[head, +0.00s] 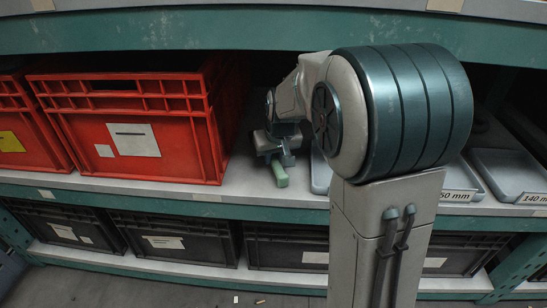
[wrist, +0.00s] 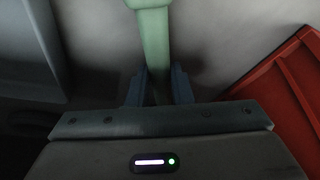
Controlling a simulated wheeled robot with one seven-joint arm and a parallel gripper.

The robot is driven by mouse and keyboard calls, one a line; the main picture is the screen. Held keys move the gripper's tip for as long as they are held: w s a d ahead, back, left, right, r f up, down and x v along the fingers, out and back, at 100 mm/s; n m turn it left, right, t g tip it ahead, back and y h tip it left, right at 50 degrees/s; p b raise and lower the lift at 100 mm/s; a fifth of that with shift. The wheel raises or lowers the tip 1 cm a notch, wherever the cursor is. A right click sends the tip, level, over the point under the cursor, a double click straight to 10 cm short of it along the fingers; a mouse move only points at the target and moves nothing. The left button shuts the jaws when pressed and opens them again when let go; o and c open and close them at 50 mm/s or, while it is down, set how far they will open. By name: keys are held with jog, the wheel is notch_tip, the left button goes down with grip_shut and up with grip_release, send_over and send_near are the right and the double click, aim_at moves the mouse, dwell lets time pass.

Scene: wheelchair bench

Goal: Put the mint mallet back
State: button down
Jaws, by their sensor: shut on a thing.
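The mint mallet (wrist: 154,42) shows in the wrist view as a pale green shaft with a wider part at the top edge, cut off by the frame. My gripper (wrist: 157,88) is shut on the shaft, one dark finger on each side. In the head view my gripper (head: 277,148) is over the middle shelf, between the red crate and a grey tray. A mint end of the mallet (head: 280,177) shows below it near the shelf's front edge. The rest of the mallet is hidden by my gripper and arm. I cannot tell whether it touches the shelf.
A red crate (head: 193,140) stands just left of my gripper, and it also shows in the wrist view (wrist: 283,90). Grey trays (head: 505,168) with size labels stand on the right. An upper shelf edge (head: 200,30) runs overhead. Dark crates (head: 175,240) fill the lower shelf.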

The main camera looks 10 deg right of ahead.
jog(key=shift+f, duration=0.1)
jog(key=c, duration=1.3)
grip_release()
jog(key=p+v, duration=0.2)
jog(key=v, duration=0.3)
jog(key=shift+w, duration=0.15)
jog(key=s+g+p, duration=0.3)
jog(key=s, duration=2.1)
notch_tip(320, 180, up, 32)
jog(key=m+t+p, duration=0.1)
jog(key=p, duration=2.8)
jog(key=shift+w, duration=0.25)
